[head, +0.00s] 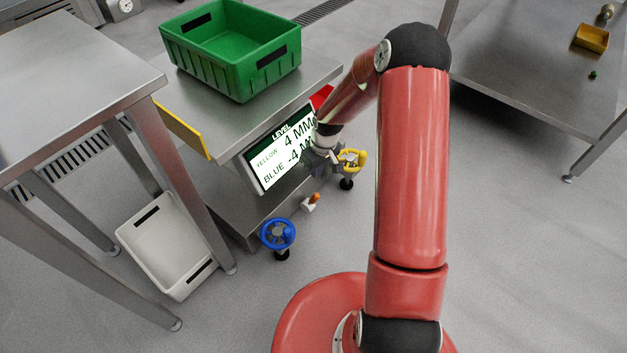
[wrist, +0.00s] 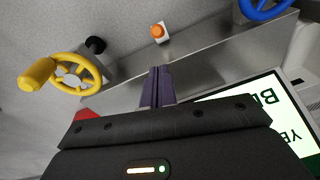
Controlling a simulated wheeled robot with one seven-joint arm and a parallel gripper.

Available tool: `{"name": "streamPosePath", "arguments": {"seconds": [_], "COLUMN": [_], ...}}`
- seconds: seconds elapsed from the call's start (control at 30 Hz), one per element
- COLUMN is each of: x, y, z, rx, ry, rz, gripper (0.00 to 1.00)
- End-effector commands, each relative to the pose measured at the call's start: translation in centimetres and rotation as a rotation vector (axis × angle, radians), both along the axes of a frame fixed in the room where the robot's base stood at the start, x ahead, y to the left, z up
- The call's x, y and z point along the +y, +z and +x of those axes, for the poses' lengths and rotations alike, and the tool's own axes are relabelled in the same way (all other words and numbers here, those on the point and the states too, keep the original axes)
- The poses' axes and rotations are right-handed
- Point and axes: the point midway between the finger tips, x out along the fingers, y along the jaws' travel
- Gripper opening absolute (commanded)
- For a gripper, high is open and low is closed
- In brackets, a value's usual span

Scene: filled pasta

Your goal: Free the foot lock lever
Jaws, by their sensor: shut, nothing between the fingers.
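The likely foot lock lever (head: 311,202), a small orange-tipped piece on a whitish mount, sits low at the table's foot between two handwheels. It also shows in the wrist view (wrist: 159,33), ahead of the fingertips. My gripper (wrist: 158,70) is shut and empty, its dark fingers pointing toward the lever with a gap left between. In the head view my gripper is mostly hidden by my arm, near the display. The yellow handwheel (head: 351,159) is right of the lever and the blue handwheel (head: 278,234) is left of it.
A display (head: 281,150) reading "YELLOW 4 MM, BLUE -4 M…", partly covered by my arm, hangs on the steel table (head: 310,72). A green crate (head: 233,75) stands on top. A grey-white bin (head: 168,246) lies at left. Open floor (head: 520,260) is at right.

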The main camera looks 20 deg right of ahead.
Motion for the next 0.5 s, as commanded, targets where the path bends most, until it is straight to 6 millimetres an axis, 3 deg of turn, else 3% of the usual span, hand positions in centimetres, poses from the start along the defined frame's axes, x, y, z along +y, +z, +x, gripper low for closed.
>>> {"name": "streamPosePath", "arguments": {"seconds": [0.3,0.5], "x": [0.7,1.0], "y": [-5.7,-8.4], "z": [0.4,0.7], "rx": [0.003,0.002], "ry": [0.001,0.0], "rz": [0.0,0.0], "gripper": [0.0,0.0]}}
